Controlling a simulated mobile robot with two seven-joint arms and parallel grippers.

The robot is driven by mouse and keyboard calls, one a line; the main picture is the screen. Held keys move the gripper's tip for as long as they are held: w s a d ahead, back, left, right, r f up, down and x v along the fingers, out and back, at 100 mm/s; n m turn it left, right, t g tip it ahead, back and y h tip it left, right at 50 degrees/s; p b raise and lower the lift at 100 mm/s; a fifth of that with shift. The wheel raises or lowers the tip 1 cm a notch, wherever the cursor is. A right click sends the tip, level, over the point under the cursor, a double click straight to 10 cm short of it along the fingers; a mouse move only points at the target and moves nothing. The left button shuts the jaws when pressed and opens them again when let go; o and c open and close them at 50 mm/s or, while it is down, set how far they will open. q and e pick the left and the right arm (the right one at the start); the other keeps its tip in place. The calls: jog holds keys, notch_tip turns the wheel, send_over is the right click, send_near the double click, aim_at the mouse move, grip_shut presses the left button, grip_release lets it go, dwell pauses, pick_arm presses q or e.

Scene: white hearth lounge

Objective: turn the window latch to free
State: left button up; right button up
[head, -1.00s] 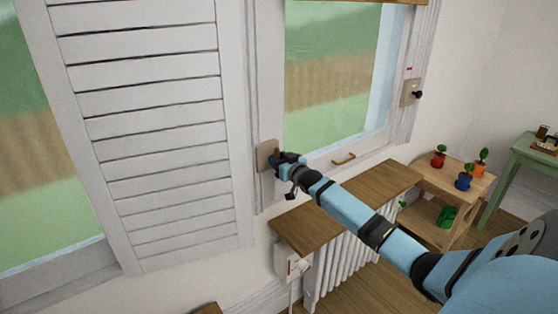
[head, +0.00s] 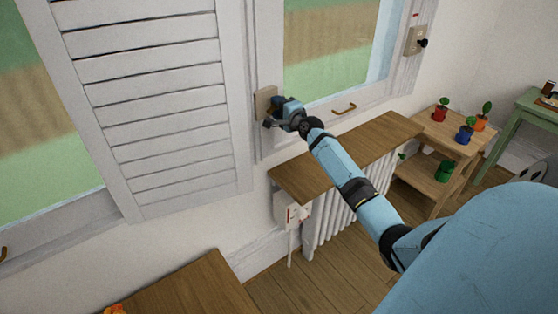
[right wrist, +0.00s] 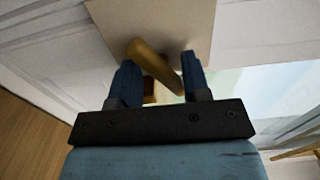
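The window latch has a beige plate (head: 262,102) on the frame between the louvred shutter and the right-hand window. In the right wrist view its plate (right wrist: 185,22) fills the top, and a brass lever (right wrist: 152,62) slants down to the right. My right gripper (head: 276,112) is at the latch, covering the lever in the head view. In the right wrist view the right gripper (right wrist: 159,72) is open, one finger on each side of the lever. The lever's lower end is close to the right finger; I cannot tell if they touch. My left gripper is not in view.
A second plate with a black knob (head: 423,43) is on the wall at right. A brass pull (head: 344,108) is on the window's lower rail. A wooden shelf (head: 350,155) over a radiator (head: 345,210) lies below my right arm. Potted plants stand on a wooden stand (head: 455,137).

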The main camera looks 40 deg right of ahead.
jog(key=s+a, duration=0.1)
jog(key=s, duration=1.3)
pick_arm(q)
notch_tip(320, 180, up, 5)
jog(key=p, duration=0.4)
pick_arm(e)
jog(key=s+a+f+n+g+y, duration=0.1)
jog(key=s+a+f+n, duration=0.3)
jog(key=a, duration=0.5)
jog(key=s+a+f+n+g+y, duration=0.1)
jog(key=s+a+f+n+g, duration=0.2)
jog(key=a+f+n, duration=0.4)
jog(key=s+a+f, duration=0.1)
jog(key=a+f, duration=0.1)
jog(key=a, duration=0.1)
jog(key=shift+a+y, duration=0.15)
jog(key=shift+y, duration=0.25)
